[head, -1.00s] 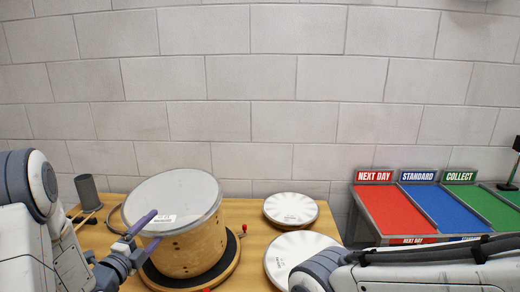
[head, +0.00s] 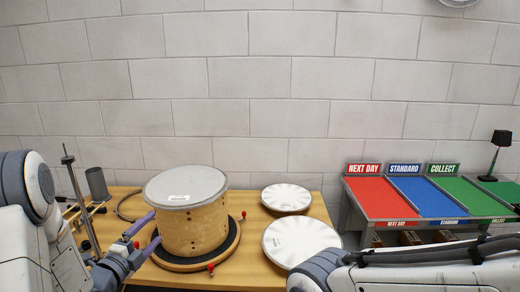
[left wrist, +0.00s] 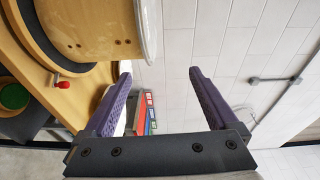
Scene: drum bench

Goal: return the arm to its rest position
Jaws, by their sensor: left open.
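My left gripper (head: 153,228) is open, its two purple fingers apart beside the left side of the wooden drum (head: 196,230). Nothing is held between them. The drum stands upright on a round black-topped wooden base, its grey head (head: 186,184) level with a white label on it. In the left wrist view the open fingers (left wrist: 159,71) show with wall tiles between them, and the drum (left wrist: 85,30) is at the upper left, close to the fingertips. I cannot tell whether a finger touches it. My right arm crosses the lower right of the head view; its gripper is not seen.
Two white round drumheads (head: 287,197) and (head: 301,241) lie on the wooden bench (head: 245,272) right of the drum. A metal stand (head: 80,197) and a dark cylinder (head: 97,183) are at the left. Red, blue and green sorting lanes (head: 423,200) stand at the right.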

